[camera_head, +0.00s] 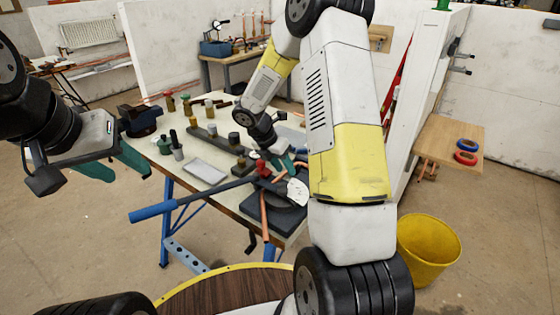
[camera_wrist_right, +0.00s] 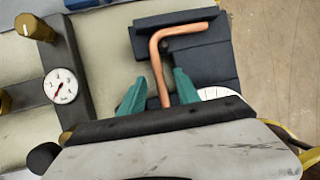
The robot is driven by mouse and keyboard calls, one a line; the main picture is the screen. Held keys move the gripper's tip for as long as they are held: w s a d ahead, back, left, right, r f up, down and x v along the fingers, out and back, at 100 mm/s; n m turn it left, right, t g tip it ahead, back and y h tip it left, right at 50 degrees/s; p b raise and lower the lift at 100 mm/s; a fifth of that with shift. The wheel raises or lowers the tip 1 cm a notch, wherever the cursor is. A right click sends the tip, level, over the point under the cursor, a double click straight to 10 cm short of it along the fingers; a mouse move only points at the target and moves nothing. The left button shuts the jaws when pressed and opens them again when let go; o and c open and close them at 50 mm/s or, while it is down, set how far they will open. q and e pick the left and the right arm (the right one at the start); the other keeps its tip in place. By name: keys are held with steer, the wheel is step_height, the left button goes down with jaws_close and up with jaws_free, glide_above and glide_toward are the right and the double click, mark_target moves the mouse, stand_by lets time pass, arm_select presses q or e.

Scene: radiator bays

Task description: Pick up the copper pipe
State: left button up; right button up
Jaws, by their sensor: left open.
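The copper pipe (camera_wrist_right: 158,68) is bent near its far end and lies over a dark block in the right wrist view. Its straight part runs down between the two teal fingers of my right gripper (camera_wrist_right: 161,80). A gap shows on each side of the pipe, so this gripper is open around it. The pipe's near end is hidden behind the gripper body. In the head view my right gripper (camera_head: 284,162) is low over the bench, partly hidden. My left gripper (camera_head: 126,170) is open and empty, in front of the bench's left edge.
The workbench (camera_head: 230,202) carries a bender with a long blue handle (camera_head: 153,212) jutting past its front edge, a grey tray (camera_head: 207,171) and several small fittings. A round gauge (camera_wrist_right: 60,86) is left of the gripper. A yellow bucket (camera_head: 428,250) stands at right.

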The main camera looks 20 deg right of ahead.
steer(key=shift+f, duration=0.25)
stand_by(0.3)
jaws_close()
stand_by(1.3)
